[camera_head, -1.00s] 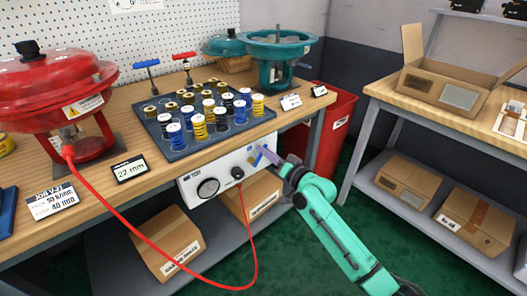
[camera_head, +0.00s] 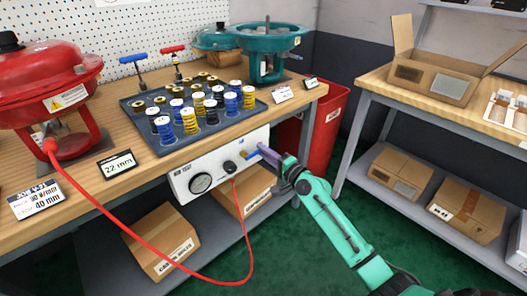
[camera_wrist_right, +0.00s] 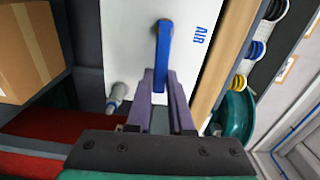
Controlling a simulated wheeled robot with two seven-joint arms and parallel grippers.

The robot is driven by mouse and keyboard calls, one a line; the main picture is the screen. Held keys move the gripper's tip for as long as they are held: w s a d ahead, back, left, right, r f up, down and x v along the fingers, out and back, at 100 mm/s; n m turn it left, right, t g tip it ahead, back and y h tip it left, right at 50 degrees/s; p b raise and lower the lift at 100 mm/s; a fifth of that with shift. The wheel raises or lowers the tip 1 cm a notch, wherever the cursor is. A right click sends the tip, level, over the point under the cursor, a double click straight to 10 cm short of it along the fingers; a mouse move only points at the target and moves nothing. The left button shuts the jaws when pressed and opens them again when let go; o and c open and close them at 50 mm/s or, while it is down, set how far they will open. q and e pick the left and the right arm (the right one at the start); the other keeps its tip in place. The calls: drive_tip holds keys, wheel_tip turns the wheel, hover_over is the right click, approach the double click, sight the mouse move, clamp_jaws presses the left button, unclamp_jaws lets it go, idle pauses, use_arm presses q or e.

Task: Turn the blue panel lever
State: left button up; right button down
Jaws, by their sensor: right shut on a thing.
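The blue panel lever (camera_wrist_right: 163,52) is on the white panel below the bench edge, beside the blue "AIR" lettering. In the right wrist view it points from its pivot toward my gripper. In the head view the lever (camera_head: 262,149) shows small on the panel (camera_head: 217,165), partly covered by my gripper. My right gripper (camera_wrist_right: 160,84) has its two purple fingers on either side of the lever's free end, shut on it. It also shows in the head view (camera_head: 266,155), reaching in from the right. My left gripper is not in view.
The panel also carries a round gauge (camera_head: 201,183) and a black knob (camera_head: 229,167) with a red hose (camera_head: 215,282). A tray of springs (camera_head: 170,145) stands on the bench above. A red bin (camera_head: 327,130) stands behind my right arm.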

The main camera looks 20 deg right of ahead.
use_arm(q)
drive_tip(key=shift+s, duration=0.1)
use_arm(e)
drive_tip(key=shift+f+m, duration=0.3)
drive_tip(key=shift+m, duration=0.2)
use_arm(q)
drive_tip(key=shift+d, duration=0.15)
use_arm(e)
drive_tip(key=c, duration=0.8)
unclamp_jaws()
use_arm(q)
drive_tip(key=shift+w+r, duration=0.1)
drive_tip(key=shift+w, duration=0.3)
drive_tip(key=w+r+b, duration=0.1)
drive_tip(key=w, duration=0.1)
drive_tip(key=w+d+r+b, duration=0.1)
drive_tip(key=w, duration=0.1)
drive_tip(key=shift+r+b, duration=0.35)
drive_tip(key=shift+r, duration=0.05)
use_arm(e)
drive_tip(key=v, duration=1.4)
drive_tip(key=shift+s, duration=0.3)
